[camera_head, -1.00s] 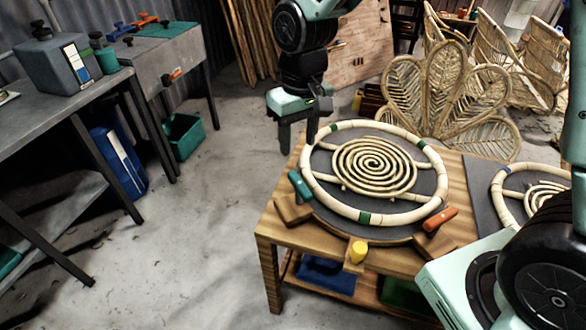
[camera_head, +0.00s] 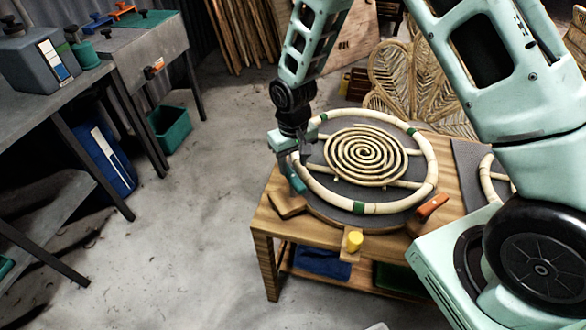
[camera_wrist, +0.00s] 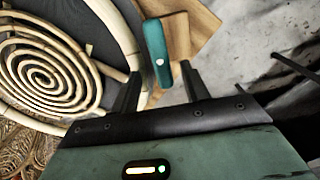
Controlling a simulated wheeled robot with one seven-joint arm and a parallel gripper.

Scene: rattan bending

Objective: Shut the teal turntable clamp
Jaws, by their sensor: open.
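The teal clamp lever (camera_head: 297,180) sits at the left front edge of the round turntable (camera_head: 330,208), on a wooden block (camera_head: 286,205). It is partly hidden behind my gripper in the head view. My gripper (camera_head: 291,150) is above and just behind the lever, pointing down. In the wrist view, the teal lever (camera_wrist: 154,48) lies ahead of my gripper (camera_wrist: 160,72), between the lines of its two spread fingers. I cannot tell whether either finger touches it. The jaws are open and hold nothing.
A rattan ring (camera_head: 315,190) with a spiral (camera_head: 365,153) lies on the turntable. An orange clamp (camera_head: 432,208) is at the right front and a yellow knob (camera_head: 353,241) at the front. A second grey mat (camera_head: 466,165) is to the right. Floor (camera_head: 190,240) left of the table is clear.

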